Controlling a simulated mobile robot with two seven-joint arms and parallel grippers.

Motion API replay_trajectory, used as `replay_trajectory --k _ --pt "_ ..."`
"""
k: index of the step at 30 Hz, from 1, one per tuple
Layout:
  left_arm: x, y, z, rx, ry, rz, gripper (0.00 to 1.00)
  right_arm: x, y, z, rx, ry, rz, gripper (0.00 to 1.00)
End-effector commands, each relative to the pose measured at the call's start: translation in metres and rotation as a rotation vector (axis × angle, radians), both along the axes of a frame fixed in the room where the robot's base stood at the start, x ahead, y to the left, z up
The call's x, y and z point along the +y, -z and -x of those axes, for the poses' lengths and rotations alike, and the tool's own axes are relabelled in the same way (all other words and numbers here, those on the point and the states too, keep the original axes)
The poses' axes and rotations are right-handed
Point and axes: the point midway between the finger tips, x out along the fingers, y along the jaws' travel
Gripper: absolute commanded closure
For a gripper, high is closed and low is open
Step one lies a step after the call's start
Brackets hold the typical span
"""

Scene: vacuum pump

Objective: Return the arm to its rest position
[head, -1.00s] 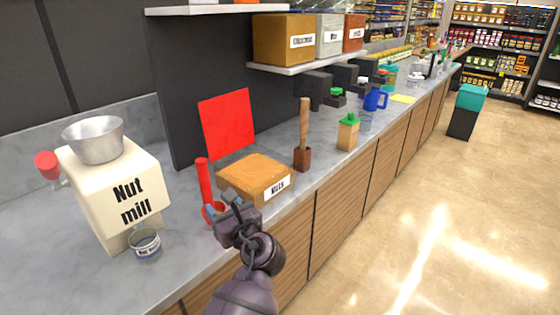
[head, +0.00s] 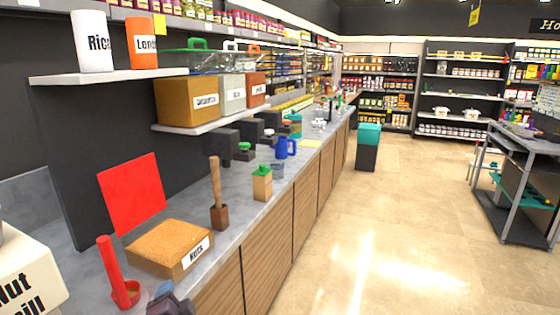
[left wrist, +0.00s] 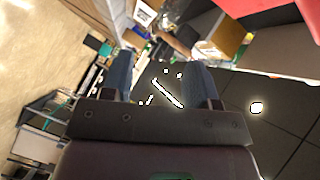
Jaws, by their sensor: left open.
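My left gripper (head: 168,300) shows only in part at the bottom edge of the head view, in front of the counter and close to the red scoop (head: 125,290). In the left wrist view my left gripper (left wrist: 160,75) has its two blue-grey fingers well apart, with nothing between them. It is open and empty. Most of my left arm is out of the head view. My right gripper is not in view.
The counter holds a nut mill (head: 25,275), a box labelled Nuts (head: 170,250), a wooden-handled tool (head: 217,195) and a green-topped container (head: 262,183). Shelves hang above. A teal-topped bin (head: 368,150) and a grey cart (head: 520,190) stand right. The floor between is clear.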

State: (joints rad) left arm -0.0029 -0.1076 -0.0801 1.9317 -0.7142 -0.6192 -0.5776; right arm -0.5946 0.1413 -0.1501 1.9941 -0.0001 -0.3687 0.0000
Motion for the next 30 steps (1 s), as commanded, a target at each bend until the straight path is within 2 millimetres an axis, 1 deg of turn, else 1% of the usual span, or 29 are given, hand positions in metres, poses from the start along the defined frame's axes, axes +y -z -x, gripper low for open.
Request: replay_trajectory --k 1,5,6,8,9,11,12,14,15,18,21,25,30 --pt "0.0 0.013 0.009 -0.022 0.021 0.131 0.46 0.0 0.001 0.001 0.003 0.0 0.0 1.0" --pt "-0.001 0.046 0.037 -0.063 0.057 0.507 0.46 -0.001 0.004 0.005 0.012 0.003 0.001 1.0" --pt "0.0 0.057 0.048 -0.067 0.06 0.619 0.46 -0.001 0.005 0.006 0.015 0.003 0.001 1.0" --pt "0.002 0.075 0.069 -0.062 0.056 0.776 0.46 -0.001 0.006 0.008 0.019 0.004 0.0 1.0" --pt "0.005 0.087 0.085 -0.052 0.049 0.868 0.46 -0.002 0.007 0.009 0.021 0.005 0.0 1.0" --pt "0.01 0.106 0.109 -0.03 0.031 0.973 0.46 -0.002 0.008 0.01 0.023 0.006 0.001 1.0" --pt "0.013 0.118 0.125 -0.007 0.017 1.015 0.46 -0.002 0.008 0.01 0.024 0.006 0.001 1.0" --pt "0.018 0.135 0.15 0.033 -0.004 1.048 0.46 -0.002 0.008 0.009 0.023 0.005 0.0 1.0" --pt "0.022 0.146 0.166 0.063 -0.022 1.057 0.46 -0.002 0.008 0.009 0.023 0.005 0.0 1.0" --pt "0.033 0.168 0.202 0.124 -0.063 1.04 0.46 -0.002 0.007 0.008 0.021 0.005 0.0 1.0" --pt "0.04 0.182 0.226 0.165 -0.093 1.024 0.46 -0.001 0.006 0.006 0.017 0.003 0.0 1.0" --pt "0.043 0.19 0.241 0.187 -0.114 1.02 0.46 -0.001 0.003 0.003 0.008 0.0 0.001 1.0" --pt "0.044 0.191 0.243 0.19 -0.117 1.018 0.46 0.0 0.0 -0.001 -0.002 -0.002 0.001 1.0"
